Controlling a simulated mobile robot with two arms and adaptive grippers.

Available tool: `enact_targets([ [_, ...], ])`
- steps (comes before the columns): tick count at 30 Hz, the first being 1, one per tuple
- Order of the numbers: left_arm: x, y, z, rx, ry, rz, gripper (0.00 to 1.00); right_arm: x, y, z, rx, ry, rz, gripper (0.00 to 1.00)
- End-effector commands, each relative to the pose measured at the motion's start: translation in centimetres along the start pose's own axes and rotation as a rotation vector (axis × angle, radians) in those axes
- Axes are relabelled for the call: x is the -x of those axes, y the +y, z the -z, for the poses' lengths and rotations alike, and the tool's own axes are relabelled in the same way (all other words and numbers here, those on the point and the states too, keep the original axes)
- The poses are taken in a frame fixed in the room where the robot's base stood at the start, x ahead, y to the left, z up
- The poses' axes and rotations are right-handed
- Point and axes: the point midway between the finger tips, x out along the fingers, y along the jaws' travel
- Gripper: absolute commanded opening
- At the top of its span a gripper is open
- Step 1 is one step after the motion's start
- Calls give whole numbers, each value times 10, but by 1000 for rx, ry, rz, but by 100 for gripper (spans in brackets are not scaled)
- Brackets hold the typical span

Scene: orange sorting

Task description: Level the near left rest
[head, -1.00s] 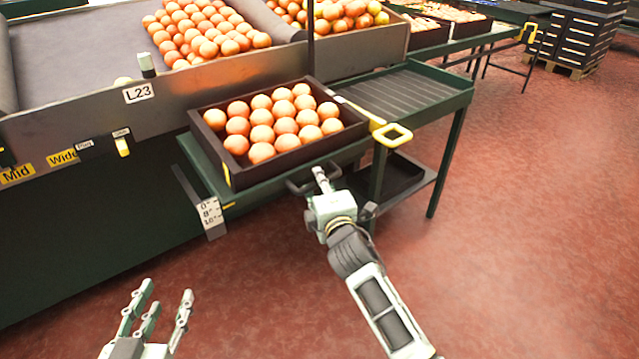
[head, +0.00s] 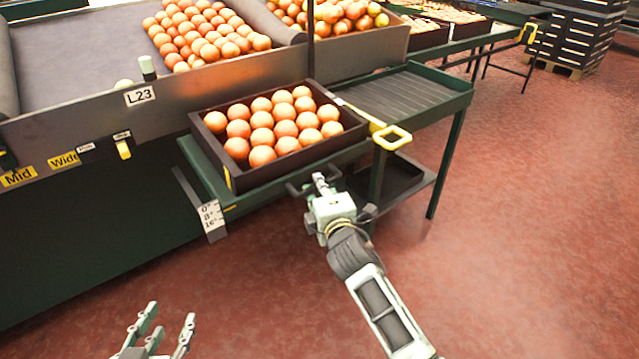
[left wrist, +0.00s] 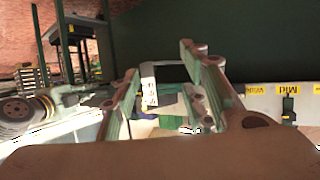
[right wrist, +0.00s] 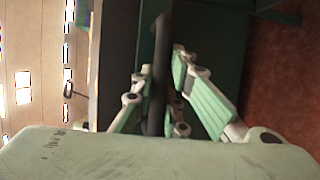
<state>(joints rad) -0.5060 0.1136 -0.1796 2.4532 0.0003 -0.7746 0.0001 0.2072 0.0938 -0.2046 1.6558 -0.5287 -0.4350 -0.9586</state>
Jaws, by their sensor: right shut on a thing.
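The near left rest is a green shelf (head: 205,168) carrying a dark crate (head: 236,178) of oranges (head: 262,135). A white angle scale (head: 211,217) hangs at its left front corner. A small yellow mark (head: 229,207) shows beside the scale's upper end; the exact reading is too small to tell. My right gripper (head: 320,182) is shut on the dark handle (head: 295,189) at the rest's front; the handle also shows between the fingers in the right wrist view (right wrist: 160,60). My left gripper (head: 168,325) is open and empty, low at the left, apart from the rest.
Red floor (head: 530,220) is clear at the right.

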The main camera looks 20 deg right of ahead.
Motion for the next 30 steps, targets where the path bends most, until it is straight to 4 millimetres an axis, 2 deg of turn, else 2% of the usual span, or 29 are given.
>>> enact_targets([
  [1, 4, -2, -8, 0, -59, 4, 40, 0, 7, 0, 8, 0, -1, 0],
  [8, 27, -10, -62, 3, -329, 21, 40, 0, 13, 0, 16, 0, 15, 0],
  [18, 84, -19, -141, 15, -758, 43, 40, 0, 27, 0, 30, 1, 45, 0],
  [20, 90, -20, -158, 17, -828, 45, 40, 0, 31, 0, 35, 1, 55, 0],
  [30, 67, -18, -222, 18, -909, 38, 40, -1, 35, 0, 52, 1, 95, 0],
])
